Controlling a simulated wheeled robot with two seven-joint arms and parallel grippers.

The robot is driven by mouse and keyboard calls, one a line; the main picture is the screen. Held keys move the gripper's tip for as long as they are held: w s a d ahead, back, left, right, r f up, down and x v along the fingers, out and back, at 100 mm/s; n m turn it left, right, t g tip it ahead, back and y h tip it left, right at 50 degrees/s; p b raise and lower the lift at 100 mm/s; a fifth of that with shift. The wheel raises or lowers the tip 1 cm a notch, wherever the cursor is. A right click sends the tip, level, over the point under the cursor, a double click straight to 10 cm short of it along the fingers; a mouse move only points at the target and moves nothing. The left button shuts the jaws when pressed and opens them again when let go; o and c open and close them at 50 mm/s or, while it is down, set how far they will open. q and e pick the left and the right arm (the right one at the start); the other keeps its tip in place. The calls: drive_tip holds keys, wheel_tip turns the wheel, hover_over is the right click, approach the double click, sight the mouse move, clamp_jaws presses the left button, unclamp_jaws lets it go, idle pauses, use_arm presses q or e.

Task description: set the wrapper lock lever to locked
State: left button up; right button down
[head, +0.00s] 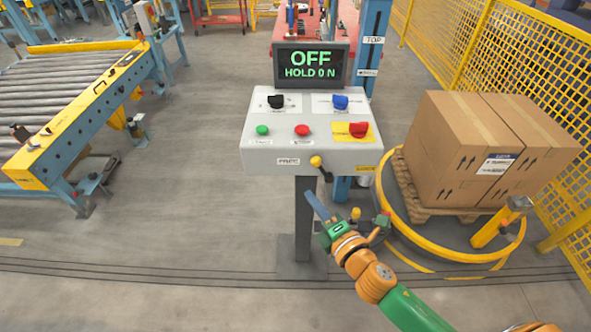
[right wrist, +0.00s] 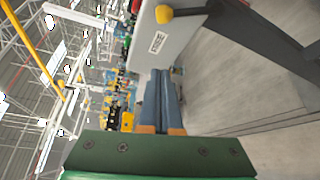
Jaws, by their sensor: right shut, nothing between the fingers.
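The control box (head: 258,158) stands on a post, its screen (head: 311,66) reading "OFF" and "HOLD 0 N". A lever with a yellow knob (head: 316,161) and a dark arm is on its front face; the yellow knob also shows at the top of the right wrist view (right wrist: 164,14). I cannot tell which one is labelled as the lock. My right gripper (head: 315,202) is shut and empty, below and apart from the yellow knob. My left gripper is not in view.
The panel also has a black knob (head: 276,101), a blue knob (head: 340,102), a green button (head: 262,130) and a red button (head: 302,130). Boxes (head: 450,150) stand on a turntable at right, near a yellow fence (head: 462,50). A roller conveyor (head: 60,85) is at left, with clear floor between.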

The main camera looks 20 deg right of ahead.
drive_tip(key=shift+d, duration=0.1)
drive_tip(key=shift+w, duration=0.2)
approach(302, 160)
drive_tip(key=w+a, duration=0.1)
drive_tip(key=w+a+f, duration=0.1)
drive_tip(key=w+a, duration=0.1)
drive_tip(key=w+a+f, duration=0.1)
drive_tip(key=w+a, duration=0.1)
drive_tip(key=shift+w, duration=0.2)
drive_tip(key=d+p, duration=0.1)
drive_tip(key=d+r+p, duration=0.1)
drive_tip(key=d, duration=0.1)
drive_tip(key=shift+s, duration=0.1)
drive_tip(key=shift+s+d, duration=0.2)
drive_tip(key=shift+d, duration=0.25)
drive_tip(key=shift+w, duration=0.1)
